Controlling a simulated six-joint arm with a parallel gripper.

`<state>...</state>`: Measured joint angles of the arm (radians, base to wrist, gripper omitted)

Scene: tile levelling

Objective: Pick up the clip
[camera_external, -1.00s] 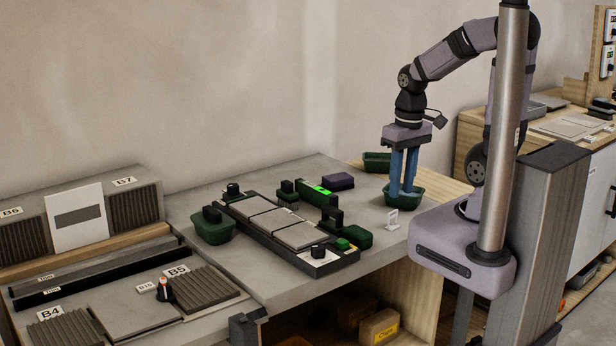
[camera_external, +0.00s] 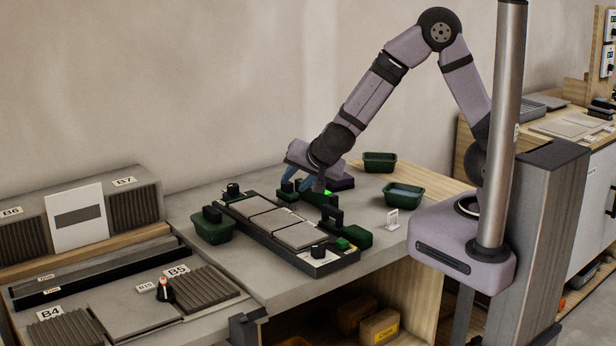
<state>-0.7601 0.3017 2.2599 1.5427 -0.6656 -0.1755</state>
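My gripper (camera_external: 299,186) has two blue fingers, tilted down to the left over the back part of the tile fixture (camera_external: 326,268). The fingers stand apart, and I see nothing held between them. A small white upright piece (camera_external: 392,219) stands on the table to the right of the fixture; it may be the clip, but it is too small to be sure. A green bin (camera_external: 422,203) at the right has pale blue contents that I cannot make out.
Grey tiles (camera_external: 296,235) lie in the fixture, beside dark green blocks (camera_external: 357,236) and a lit green display. Another green bin (camera_external: 212,232) stands left, one (camera_external: 380,160) at the back. The table front right is clear.

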